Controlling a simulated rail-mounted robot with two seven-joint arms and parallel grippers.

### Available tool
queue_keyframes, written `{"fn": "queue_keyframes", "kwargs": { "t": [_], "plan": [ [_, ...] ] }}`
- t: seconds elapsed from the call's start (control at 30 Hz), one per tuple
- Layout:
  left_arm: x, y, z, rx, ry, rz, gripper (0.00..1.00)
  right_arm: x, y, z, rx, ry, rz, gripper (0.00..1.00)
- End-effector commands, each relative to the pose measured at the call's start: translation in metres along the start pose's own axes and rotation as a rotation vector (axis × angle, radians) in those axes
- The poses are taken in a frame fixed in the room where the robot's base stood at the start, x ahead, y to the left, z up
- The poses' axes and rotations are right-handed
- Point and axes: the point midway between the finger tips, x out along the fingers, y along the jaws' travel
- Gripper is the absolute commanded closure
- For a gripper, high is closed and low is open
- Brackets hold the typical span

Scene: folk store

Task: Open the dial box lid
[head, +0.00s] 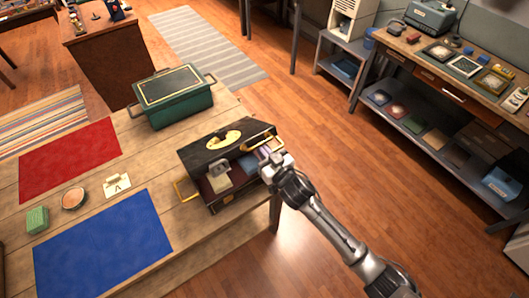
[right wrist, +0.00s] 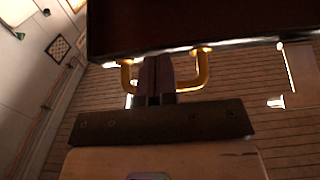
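The black dial box (head: 228,201) stands at the table's near right corner. Its lid (head: 205,150), with an oval gold plate (head: 221,141), is tilted partly up, and part of the inside shows below it. Gold handles show at the right (head: 260,137) and left (head: 183,191). My right gripper (head: 266,154) is at the right side of the box, just under the right handle. In the right wrist view its dark fingers (right wrist: 154,78) are together, across the gold handle (right wrist: 203,72) below a dark panel. Whether the handle lies between them is unclear. My left gripper is out of view.
A green box (head: 172,98) stands behind the black one. The table also holds a red mat (head: 70,158), a blue mat (head: 105,243), a small bowl (head: 74,198), a green block (head: 37,220) and a white card (head: 117,187). Open floor lies right of the table.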

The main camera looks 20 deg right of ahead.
Motion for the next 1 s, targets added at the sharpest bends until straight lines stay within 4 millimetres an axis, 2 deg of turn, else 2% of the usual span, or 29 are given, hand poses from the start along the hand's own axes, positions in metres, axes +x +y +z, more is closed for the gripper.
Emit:
{"fn": "queue_keyframes", "kwargs": {
  "t": [0.1,0.63,1.0],
  "plan": [
    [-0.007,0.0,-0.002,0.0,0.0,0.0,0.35,0.003,0.0,-0.009,-0.001,0.001,0.0,1.0],
    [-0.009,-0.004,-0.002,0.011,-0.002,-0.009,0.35,0.006,0.0,-0.011,-0.001,0.0,0.0,1.0],
    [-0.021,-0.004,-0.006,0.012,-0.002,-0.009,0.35,0.017,0.0,-0.029,0.0,0.001,0.0,1.0]
  ]
}}
